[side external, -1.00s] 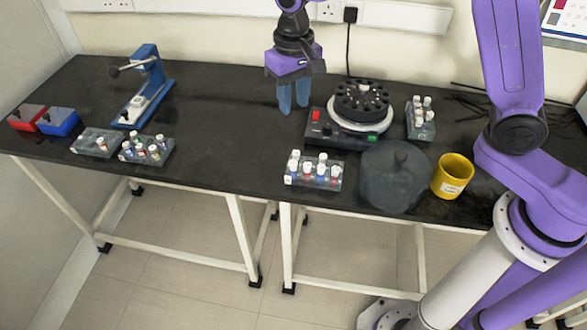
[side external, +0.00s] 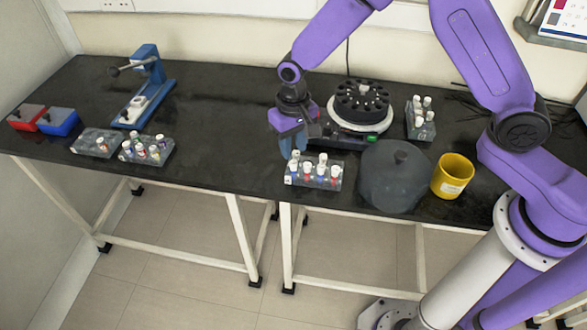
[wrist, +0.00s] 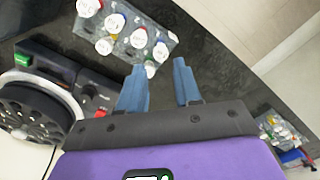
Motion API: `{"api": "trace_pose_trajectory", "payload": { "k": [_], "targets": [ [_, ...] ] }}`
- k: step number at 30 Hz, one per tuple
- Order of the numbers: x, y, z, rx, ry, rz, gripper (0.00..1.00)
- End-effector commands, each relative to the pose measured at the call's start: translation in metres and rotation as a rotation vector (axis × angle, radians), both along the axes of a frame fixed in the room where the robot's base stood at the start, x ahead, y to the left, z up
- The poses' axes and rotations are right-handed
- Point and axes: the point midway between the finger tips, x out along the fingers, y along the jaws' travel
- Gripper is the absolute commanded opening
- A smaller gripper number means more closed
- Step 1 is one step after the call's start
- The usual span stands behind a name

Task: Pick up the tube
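Several small tubes with white caps and coloured bands stand in a clear rack (side external: 312,183) at the front of the bench. The pictures do not show which tube is meant. My gripper (side external: 293,147) is just above and behind the left end of this rack, pointing down. In the wrist view my gripper (wrist: 160,66) has its two blue fingers apart with nothing held between them. The rack (wrist: 150,22) lies beyond the fingertips there, and one white-capped tube (wrist: 151,68) shows close to the left fingertip.
A centrifuge with a black rotor (side external: 362,98) stands behind the rack, its grey lid (side external: 395,180) to the right. A yellow cup (side external: 453,177) and another tube rack (side external: 421,130) are farther right. Two racks (side external: 147,152) and a blue press (side external: 150,85) stand left. Bench between is clear.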

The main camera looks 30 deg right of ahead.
Motion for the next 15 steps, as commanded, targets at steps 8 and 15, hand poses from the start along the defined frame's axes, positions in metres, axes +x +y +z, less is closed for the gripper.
{"api": "trace_pose_trajectory", "payload": {
  "k": [8, 15],
  "targets": [
    [-0.003, 0.001, -0.037, -0.002, 0.003, 0.000, 0.33],
    [-0.003, 0.002, -0.043, 0.000, 0.000, 0.000, 0.33]
  ]
}}
